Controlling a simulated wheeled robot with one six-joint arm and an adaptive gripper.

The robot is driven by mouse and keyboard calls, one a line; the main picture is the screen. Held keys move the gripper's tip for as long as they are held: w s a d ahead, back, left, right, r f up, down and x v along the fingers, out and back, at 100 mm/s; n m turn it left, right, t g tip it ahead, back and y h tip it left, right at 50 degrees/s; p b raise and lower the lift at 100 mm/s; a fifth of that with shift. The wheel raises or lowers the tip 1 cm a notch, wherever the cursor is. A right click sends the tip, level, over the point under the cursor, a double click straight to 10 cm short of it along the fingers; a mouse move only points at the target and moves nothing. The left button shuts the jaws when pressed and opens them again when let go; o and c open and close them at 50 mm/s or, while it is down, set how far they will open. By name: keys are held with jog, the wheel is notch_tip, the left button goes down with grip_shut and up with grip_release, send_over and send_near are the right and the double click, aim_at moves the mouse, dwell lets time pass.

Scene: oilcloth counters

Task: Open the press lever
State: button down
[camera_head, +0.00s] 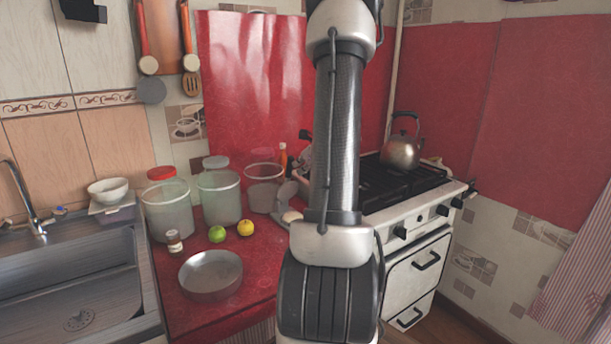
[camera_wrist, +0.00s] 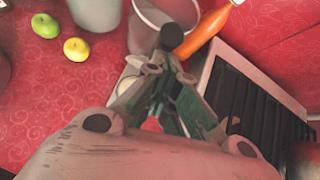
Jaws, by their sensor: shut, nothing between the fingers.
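My gripper (camera_wrist: 168,66) is shut with nothing between its fingers, above the counter beside the stove. A dark round knob (camera_wrist: 172,38), which looks like the end of the press lever, shows just past the fingertips in the wrist view. I cannot tell whether they touch. In the head view, a grey rounded part (camera_head: 287,194) that seems to belong to the press stands on the red counter left of my arm. A pale part of it (camera_wrist: 124,86) shows left of the fingers in the wrist view. My arm hides the rest of the press, and the lever's angle is unclear.
Clear containers (camera_head: 219,196), an orange bottle (camera_wrist: 207,35), a green fruit (camera_head: 217,234) and a yellow fruit (camera_head: 246,228) are near the press. The stove (camera_head: 412,212) with a kettle (camera_head: 401,152) stands right. A metal pan (camera_head: 211,275) lies in front.

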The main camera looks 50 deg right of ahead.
jog(key=shift+w+r, duration=0.25)
jog(key=shift+w, duration=0.15)
jog(key=shift+d, duration=0.1)
jog(key=shift+s+r, duration=0.1)
jog(key=v, duration=1.1)
jog(key=shift+s+r, duration=0.2)
jog(key=shift+s, duration=0.1)
